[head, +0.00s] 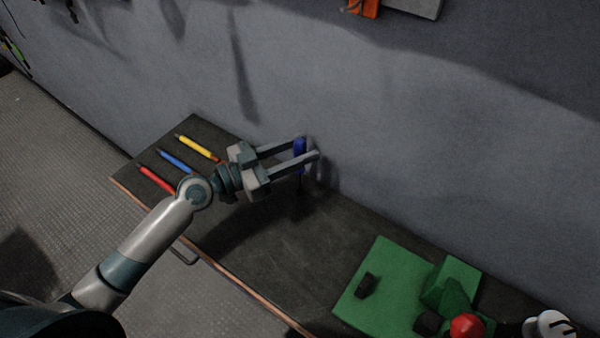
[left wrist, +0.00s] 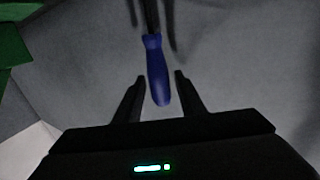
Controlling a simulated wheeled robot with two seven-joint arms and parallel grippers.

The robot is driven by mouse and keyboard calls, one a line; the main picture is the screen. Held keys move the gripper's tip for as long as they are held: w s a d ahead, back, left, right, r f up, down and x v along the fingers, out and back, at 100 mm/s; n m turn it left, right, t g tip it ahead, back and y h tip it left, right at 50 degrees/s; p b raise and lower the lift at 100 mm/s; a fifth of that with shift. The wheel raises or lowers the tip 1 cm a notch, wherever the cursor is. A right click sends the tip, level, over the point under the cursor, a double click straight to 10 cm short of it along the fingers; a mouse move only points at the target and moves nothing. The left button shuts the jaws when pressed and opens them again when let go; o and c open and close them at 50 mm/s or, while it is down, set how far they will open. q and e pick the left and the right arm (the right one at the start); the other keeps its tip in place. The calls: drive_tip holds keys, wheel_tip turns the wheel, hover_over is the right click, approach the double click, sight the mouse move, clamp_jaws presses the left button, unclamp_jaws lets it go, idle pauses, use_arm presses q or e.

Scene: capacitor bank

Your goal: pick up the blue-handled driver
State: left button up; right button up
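The blue-handled driver shows in the head view (head: 299,147) near the wall, with its blue handle up and a thin dark shaft below. My left gripper (head: 310,148) is open, with its fingers around the handle. In the left wrist view the blue handle (left wrist: 157,75) lies between the two spread fingers (left wrist: 158,80), with a gap on each side. What supports the driver's lower end is hard to make out in the dark. I cannot identify my right gripper in either view.
Yellow (head: 198,147), blue (head: 177,161) and red (head: 157,180) pen-like tools lie on the dark bench (head: 255,240) at left. A green plate (head: 372,282) with blocks and a red ball (head: 467,326) are at lower right. The grey wall (head: 400,130) stands close behind the driver.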

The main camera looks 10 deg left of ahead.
sight(299, 142)
use_arm(q)
clamp_jaws()
drive_tip(key=shift+r, duration=0.2)
drive_tip(key=shift+r, duration=0.85)
drive_tip(key=shift+s+r, duration=0.2)
drive_tip(key=shift+r, duration=0.95)
drive_tip(key=s+d+r+p, duration=0.2)
drive_tip(key=s+r, duration=0.4)
drive_tip(key=s, duration=0.5)
drive_tip(key=shift+d+r, duration=0.35)
drive_tip(key=shift+d, duration=0.1)
